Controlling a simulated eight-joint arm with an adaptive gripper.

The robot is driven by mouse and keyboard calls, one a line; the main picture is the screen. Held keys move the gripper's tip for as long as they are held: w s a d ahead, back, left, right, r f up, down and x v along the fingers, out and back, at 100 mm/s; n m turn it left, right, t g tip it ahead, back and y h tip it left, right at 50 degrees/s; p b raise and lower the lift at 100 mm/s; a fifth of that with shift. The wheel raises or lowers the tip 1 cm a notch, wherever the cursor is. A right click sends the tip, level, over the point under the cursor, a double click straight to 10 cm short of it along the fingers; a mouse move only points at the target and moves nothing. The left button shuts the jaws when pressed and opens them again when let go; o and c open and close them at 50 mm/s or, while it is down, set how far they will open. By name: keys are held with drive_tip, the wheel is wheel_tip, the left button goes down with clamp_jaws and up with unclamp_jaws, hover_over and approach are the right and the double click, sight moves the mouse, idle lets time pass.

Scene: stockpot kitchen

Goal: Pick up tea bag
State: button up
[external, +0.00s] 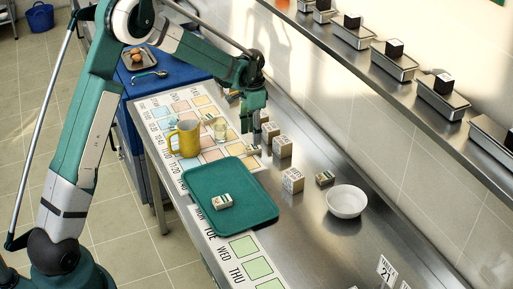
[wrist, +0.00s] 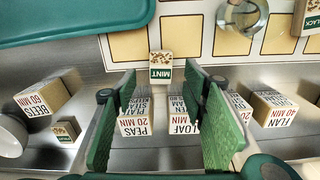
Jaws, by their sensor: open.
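A small cream and green tea bag packet marked MINT (wrist: 161,67) lies in the wrist view just beyond and between my fingertips; it shows in the external view (external: 253,149) just below my gripper. My gripper (external: 257,135) points down over the counter, open and empty. In the wrist view, its two green fingers (wrist: 160,88) stand wide apart. Other small packets are in view: one on the green tray (external: 268,221), one near the bowl (external: 324,178), and one marked BLACK (wrist: 308,18) at the wrist view's top right.
Blocks marked PEAS (wrist: 136,122) and LOAF (wrist: 184,127) show between my fingers. BEETS (wrist: 38,104) and FLAN (wrist: 275,112) blocks stand either side. A yellow mug (external: 187,139), a glass (external: 219,128) and a white bowl (external: 347,201) stand nearby. Free steel lies right of the tray.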

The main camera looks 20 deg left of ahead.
sight(253, 147)
drive_tip(key=shift+f, duration=0.25)
drive_tip(key=shift+w+f, duration=0.1)
drive_tip(key=shift+f, duration=2.45)
drive_tip(key=c, duration=0.8)
